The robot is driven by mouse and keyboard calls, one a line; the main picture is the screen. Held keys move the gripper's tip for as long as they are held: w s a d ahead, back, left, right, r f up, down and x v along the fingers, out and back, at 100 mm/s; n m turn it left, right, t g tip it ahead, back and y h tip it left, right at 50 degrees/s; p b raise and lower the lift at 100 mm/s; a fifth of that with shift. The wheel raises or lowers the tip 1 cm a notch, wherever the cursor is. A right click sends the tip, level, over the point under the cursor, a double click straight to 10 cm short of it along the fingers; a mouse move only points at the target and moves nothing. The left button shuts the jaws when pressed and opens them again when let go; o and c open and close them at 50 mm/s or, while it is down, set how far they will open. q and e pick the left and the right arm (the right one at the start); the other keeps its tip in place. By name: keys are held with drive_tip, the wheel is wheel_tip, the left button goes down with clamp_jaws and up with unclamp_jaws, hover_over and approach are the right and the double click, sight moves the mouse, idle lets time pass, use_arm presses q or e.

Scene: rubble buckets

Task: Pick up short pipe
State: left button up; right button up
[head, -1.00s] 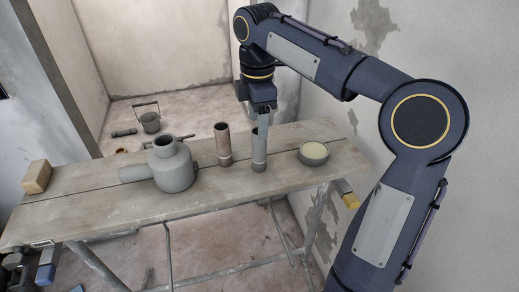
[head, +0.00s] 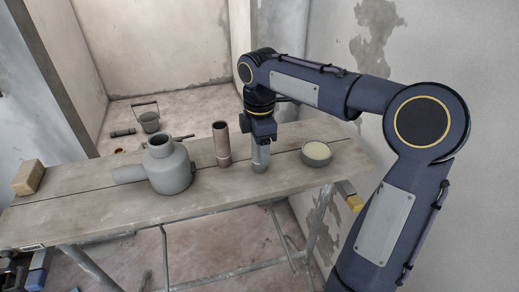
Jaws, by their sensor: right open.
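Two short pipes stand upright on the plank table (head: 90,200) in the head view. The brown pipe (head: 221,145) stands right of the grey jug. The grey pipe (head: 260,158) stands to its right, with its upper part hidden by my right gripper (head: 262,140). My right gripper points down over the grey pipe's top, with its jaws open. The fingers are hard to make out against the pipe, and I cannot tell whether they touch it.
The grey jug (head: 169,168) with a side spout stands left of the pipes. A round tub (head: 316,154) with pale contents stands close on the right. A tan block (head: 28,178) lies at the left end. A bucket (head: 149,122) stands on the floor behind.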

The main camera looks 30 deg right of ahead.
drive_tip(key=c, duration=1.1)
drive_tip(key=shift+r, duration=0.15)
